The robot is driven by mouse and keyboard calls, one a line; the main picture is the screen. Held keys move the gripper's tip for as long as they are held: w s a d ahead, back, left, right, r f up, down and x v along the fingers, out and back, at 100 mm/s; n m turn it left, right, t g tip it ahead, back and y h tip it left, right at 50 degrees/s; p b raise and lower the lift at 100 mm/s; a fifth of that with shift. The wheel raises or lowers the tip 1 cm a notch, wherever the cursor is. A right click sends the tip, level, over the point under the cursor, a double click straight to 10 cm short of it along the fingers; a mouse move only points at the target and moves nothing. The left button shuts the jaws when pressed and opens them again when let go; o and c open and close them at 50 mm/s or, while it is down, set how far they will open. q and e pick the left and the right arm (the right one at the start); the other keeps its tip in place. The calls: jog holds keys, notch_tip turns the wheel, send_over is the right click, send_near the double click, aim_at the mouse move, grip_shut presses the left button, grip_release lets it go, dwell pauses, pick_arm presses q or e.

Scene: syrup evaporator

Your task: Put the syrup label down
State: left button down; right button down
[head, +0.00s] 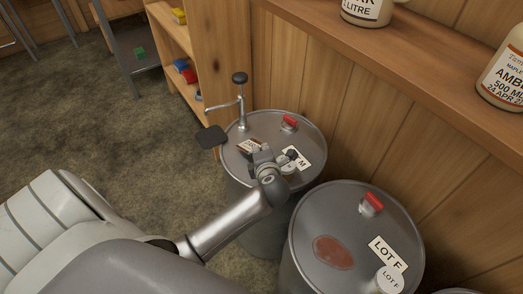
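A small brown-and-white label (250,146), which looks like the syrup label, shows at the far side of my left gripper (262,158), over the top of the rear grey drum (272,124). My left arm reaches in from the lower left, and its wrist hides most of the fingers. I cannot tell whether the fingers grip the label or whether it rests on the lid. My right gripper is not in view.
The rear drum carries a pump (241,105), a red cap (289,121) and a white tag (297,157). A front drum (330,215) has a LOT F tag (388,253) and a reddish patch (332,252). Jugs (502,80) stand on the wooden shelf (430,75).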

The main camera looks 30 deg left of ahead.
pick_arm(q)
jog(key=shift+f, duration=0.55)
jog(key=c, duration=1.6)
grip_release()
jog(key=shift+c, duration=0.2)
jog(key=shift+r, duration=0.1)
jog(key=shift+r, duration=0.3)
jog(key=v, duration=1.2)
jog(key=shift+r, duration=0.3)
